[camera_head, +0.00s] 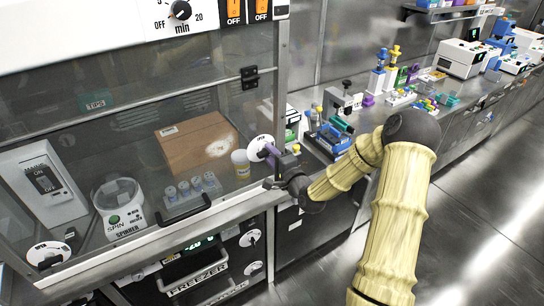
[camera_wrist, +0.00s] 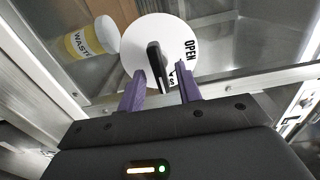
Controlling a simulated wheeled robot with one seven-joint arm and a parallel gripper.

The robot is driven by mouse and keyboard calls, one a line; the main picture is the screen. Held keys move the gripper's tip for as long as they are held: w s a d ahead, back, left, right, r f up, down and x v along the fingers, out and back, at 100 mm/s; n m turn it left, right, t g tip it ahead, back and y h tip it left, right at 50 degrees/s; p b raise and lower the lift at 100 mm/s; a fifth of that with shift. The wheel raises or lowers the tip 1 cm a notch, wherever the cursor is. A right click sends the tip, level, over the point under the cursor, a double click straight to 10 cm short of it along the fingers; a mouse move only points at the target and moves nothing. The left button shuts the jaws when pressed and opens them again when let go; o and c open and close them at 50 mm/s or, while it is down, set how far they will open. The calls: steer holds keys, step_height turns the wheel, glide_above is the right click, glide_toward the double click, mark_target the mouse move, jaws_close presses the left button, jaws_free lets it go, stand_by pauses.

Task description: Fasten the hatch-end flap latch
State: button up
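A round white latch plate (camera_head: 261,146) with a black handle sits at the right end of the glass-fronted cabinet's lower edge. In the wrist view the latch plate (camera_wrist: 185,32) shows the word OPEN at its right, and its black handle (camera_wrist: 155,58) points toward my gripper. My gripper (camera_wrist: 162,74) is open. Its two purple fingers stand on either side of the handle's lower end, with a gap showing on both sides. In the head view my gripper (camera_head: 271,154) is right at the plate and hides part of it.
A similar white plate (camera_head: 48,254) sits at the cabinet's lower left. Behind the glass are a cardboard box (camera_head: 197,143), a spinner (camera_head: 120,205) and a waste jar (camera_head: 240,164). A freezer (camera_head: 200,278) is below. A cluttered bench (camera_head: 440,92) runs right; the floor there is clear.

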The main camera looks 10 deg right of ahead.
steer(key=shift+s, duration=0.1)
steer(key=p+v, duration=0.7)
steer(key=v, duration=1)
steer(key=shift+p, duration=0.4)
steer(key=shift+s, duration=0.1)
